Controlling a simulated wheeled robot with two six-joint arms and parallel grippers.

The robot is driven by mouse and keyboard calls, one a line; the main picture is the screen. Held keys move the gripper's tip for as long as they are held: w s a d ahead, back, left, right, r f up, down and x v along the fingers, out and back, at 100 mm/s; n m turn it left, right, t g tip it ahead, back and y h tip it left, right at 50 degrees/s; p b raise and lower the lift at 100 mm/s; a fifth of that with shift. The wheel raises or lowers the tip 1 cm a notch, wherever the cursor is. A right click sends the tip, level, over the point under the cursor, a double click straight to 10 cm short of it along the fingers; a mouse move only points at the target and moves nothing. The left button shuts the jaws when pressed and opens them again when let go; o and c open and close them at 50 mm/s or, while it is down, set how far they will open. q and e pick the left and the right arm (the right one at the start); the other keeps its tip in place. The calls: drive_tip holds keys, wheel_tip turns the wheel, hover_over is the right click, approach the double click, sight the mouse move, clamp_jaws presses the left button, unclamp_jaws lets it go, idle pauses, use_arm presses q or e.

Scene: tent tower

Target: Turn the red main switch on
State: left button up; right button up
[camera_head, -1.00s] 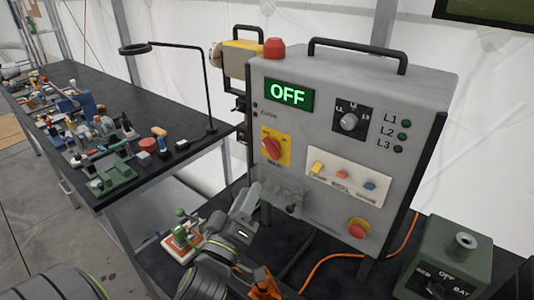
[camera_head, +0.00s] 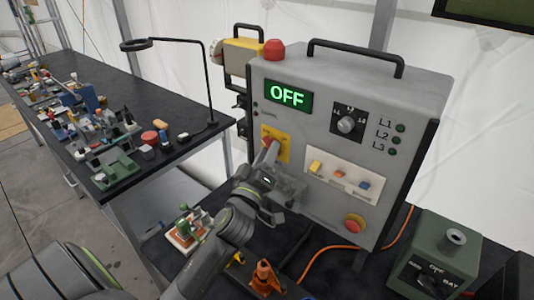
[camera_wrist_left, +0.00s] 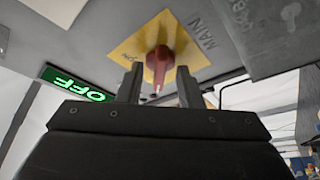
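The red main switch (camera_wrist_left: 160,62) sits on a yellow plate (camera_wrist_left: 140,42) marked MAIN on the grey control box; in the head view the plate (camera_head: 284,150) is partly hidden by my arm. The green display (camera_head: 288,96) reads OFF. My left gripper (camera_wrist_left: 160,85) is open, its two fingers apart on either side of the red handle's near end. I cannot tell whether they touch it. In the head view the left gripper (camera_head: 264,165) is in front of the switch, below the display. My right gripper is not in view.
The box also carries a rotary knob (camera_head: 346,125), several small coloured switches and a red emergency button (camera_head: 353,224). A green battery box (camera_head: 440,260) stands right. A cluttered dark bench (camera_head: 160,167) with a ring lamp is left. An orange stand (camera_head: 264,276) is below the box.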

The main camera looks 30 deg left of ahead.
use_arm(q)
clamp_jaws()
drive_tip(key=m+h, duration=0.3)
drive_tip(key=m, duration=0.5)
drive_tip(key=m+h+p, duration=0.1)
drive_tip(key=m+h, duration=0.3)
drive_tip(key=m, duration=0.3)
drive_tip(key=a+m+h+p, duration=0.1)
drive_tip(key=m+h, duration=0.3)
drive_tip(key=m, duration=0.4)
drive_tip(key=shift+w+a+r+m+g, duration=0.1)
drive_tip(key=shift+r+m+g, duration=0.2)
drive_tip(key=shift+f+m+h+p, duration=0.2)
drive_tip(key=shift+m+h+p, duration=0.3)
drive_tip(key=shift+m+p, duration=0.35)
drive_tip(key=shift+g, duration=0.3)
